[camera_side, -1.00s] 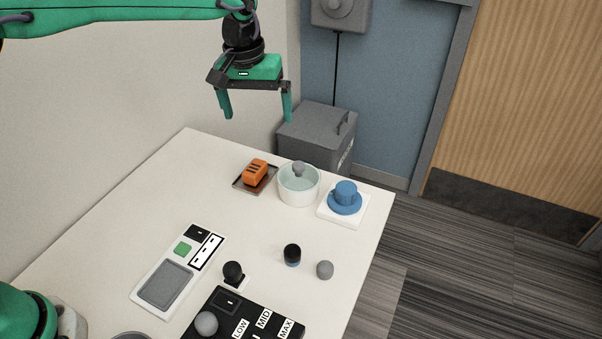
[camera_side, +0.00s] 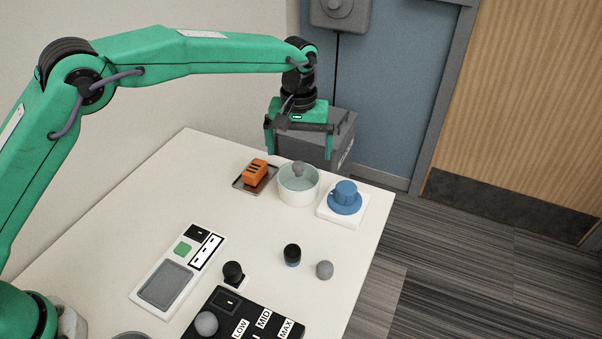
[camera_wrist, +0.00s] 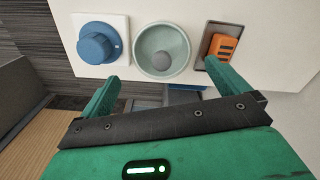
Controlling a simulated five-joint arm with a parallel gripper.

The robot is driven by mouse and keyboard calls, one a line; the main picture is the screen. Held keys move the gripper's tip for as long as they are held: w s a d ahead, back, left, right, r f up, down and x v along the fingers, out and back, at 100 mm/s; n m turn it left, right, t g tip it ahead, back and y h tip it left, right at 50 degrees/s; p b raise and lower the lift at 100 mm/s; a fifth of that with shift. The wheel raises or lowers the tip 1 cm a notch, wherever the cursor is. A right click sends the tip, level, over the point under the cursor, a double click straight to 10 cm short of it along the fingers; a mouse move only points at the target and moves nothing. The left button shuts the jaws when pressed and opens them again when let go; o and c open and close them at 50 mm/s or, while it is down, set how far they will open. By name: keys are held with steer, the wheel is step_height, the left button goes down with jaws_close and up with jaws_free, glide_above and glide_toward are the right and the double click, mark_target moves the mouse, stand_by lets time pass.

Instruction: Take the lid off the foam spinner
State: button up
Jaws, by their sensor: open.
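The foam spinner is a round white tub (camera_side: 298,191) near the far edge of the table, seen also in the wrist view (camera_wrist: 137,62). A pale, glassy lid (camera_side: 287,178) with a grey ball knob (camera_side: 299,169) sits on it. In the wrist view the lid (camera_wrist: 152,44) and knob (camera_wrist: 161,61) lie just ahead of the fingers, centred between them. My gripper (camera_side: 299,157) is open and empty, above and apart from the lid, with its two green fingers spread wide. It also shows in the wrist view (camera_wrist: 162,88).
An orange slotted block (camera_side: 256,171) on a brown tray (camera_side: 241,184) stands left of the tub. A blue knob (camera_side: 345,193) on a white block (camera_side: 331,216) stands right. A grey bin (camera_side: 344,130) is behind the table.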

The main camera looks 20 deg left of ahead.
mark_target(298, 165)
steer(key=shift+f, duration=0.65)
steer(key=shift+f, duration=0.15)
steer(key=shift+a+f, duration=0.1)
steer(key=shift+f, duration=2.35)
steer(key=c, duration=0.7)
